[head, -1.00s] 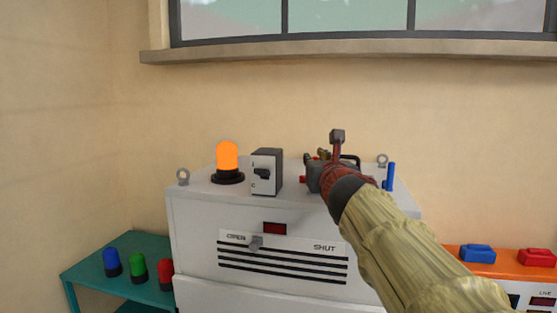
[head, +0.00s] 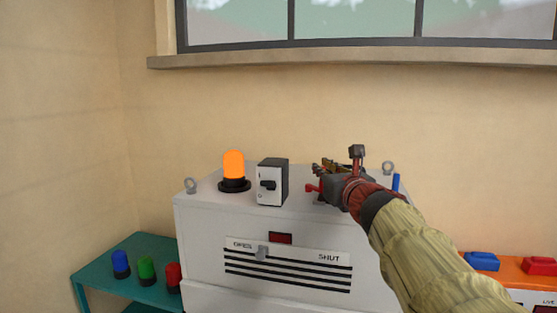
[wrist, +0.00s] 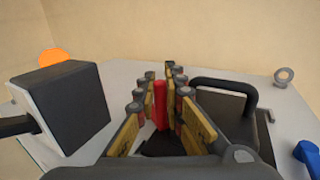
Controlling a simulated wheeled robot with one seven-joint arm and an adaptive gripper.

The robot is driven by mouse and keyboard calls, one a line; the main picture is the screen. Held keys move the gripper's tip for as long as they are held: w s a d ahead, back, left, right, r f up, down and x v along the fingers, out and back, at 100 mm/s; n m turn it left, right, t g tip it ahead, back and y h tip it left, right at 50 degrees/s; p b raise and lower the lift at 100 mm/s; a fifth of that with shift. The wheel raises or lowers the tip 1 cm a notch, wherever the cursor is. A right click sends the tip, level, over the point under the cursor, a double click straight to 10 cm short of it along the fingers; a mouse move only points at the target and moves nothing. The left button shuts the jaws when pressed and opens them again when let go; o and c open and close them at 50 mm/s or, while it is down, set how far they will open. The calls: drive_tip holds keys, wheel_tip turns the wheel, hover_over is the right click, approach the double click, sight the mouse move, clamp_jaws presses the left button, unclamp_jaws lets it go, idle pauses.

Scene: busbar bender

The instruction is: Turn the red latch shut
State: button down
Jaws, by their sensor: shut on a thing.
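The red latch (wrist: 160,105) shows in the wrist view as an upright red bar between my gripper's yellow-padded fingers. My gripper (wrist: 161,76) is shut on it, and the fingers hide its lower end. In the head view my gripper (head: 326,168) is over the right part of the grey cabinet's top (head: 225,207). A small red piece (head: 312,188) shows just left of it there; I cannot tell if it belongs to the latch. On the cabinet front, a grey pointer (head: 262,253) stands near the OPEN end of the OPEN–SHUT plate.
A black-and-white switch box (head: 272,182) and a lit orange beacon (head: 234,168) stand left of my gripper. A black loop handle (wrist: 225,95) is close on its right, with a blue post (head: 396,182) beyond. A teal shelf (head: 150,245) and an orange bench (head: 510,268) flank the cabinet.

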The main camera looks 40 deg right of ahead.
drive_tip(key=shift+w+d+r+n+t+y+p, duration=0.1)
drive_tip(key=shift+d+n+t+y+p, duration=0.15)
drive_tip(key=shift+n+y, duration=0.35)
drive_tip(key=shift+s+d+n+t+y+p, duration=0.15)
drive_tip(key=shift+n+y+p, duration=0.15)
drive_tip(key=shift+y, duration=0.5)
drive_tip(key=shift+w+d+r+n+t+y+p, duration=0.1)
drive_tip(key=shift+w+d+n+t+y+p, duration=0.1)
drive_tip(key=shift+n+y, duration=0.4)
drive_tip(key=shift+a, duration=0.1)
drive_tip(key=c, duration=1.9)
unclamp_jaws()
drive_tip(key=shift+f, duration=0.1)
drive_tip(key=shift+s+a, duration=0.2)
drive_tip(key=shift+s, duration=1.15)
drive_tip(key=shift+s+a, duration=0.2)
drive_tip(key=shift+s, duration=1.2)
drive_tip(key=shift+s+a, duration=0.2)
drive_tip(key=shift+s, duration=1.15)
